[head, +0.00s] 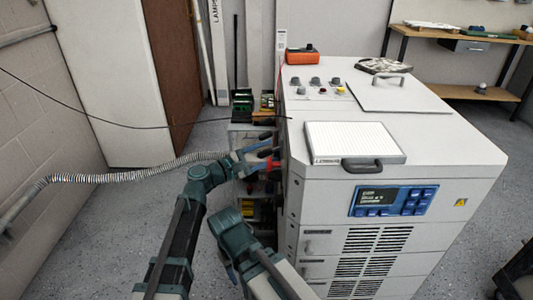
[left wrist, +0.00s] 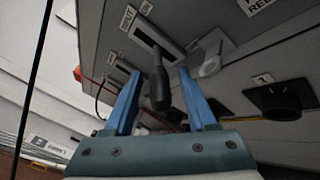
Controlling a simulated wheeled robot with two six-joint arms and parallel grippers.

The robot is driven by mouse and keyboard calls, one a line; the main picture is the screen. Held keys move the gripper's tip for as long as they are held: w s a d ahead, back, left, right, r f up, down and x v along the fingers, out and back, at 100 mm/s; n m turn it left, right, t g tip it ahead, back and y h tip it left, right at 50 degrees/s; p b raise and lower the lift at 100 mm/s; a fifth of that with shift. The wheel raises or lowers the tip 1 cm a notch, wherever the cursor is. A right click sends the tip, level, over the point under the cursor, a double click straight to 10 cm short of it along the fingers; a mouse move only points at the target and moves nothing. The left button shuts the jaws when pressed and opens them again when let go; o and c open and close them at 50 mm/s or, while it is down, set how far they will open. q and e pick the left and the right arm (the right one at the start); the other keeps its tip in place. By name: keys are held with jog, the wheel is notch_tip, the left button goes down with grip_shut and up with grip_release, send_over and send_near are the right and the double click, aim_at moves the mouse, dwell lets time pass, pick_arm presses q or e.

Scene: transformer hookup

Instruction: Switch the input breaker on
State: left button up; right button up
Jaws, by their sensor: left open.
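The input breaker's dark lever handle (left wrist: 158,88) sticks out from a slotted plate (left wrist: 157,38) on the cabinet side in the left wrist view. Small labels sit beside the slot. My left gripper (left wrist: 160,95) is open, with one blue finger on each side of the lever; I cannot tell whether either touches it. In the head view my left gripper (head: 262,153) is at the left side of the large grey cabinet (head: 440,143). The breaker is hard to make out there. Part of my right arm shows low in the head view, its jaws unclear.
A pale round knob (left wrist: 211,58) and a black socket (left wrist: 281,99) are on the panel beside the lever. A ribbed hose (head: 130,174) and a thin black cable (head: 100,119) cross the left side. A rack (head: 242,127) stands behind the gripper.

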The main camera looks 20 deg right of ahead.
pick_arm(q)
grip_shut()
dwell(1.3)
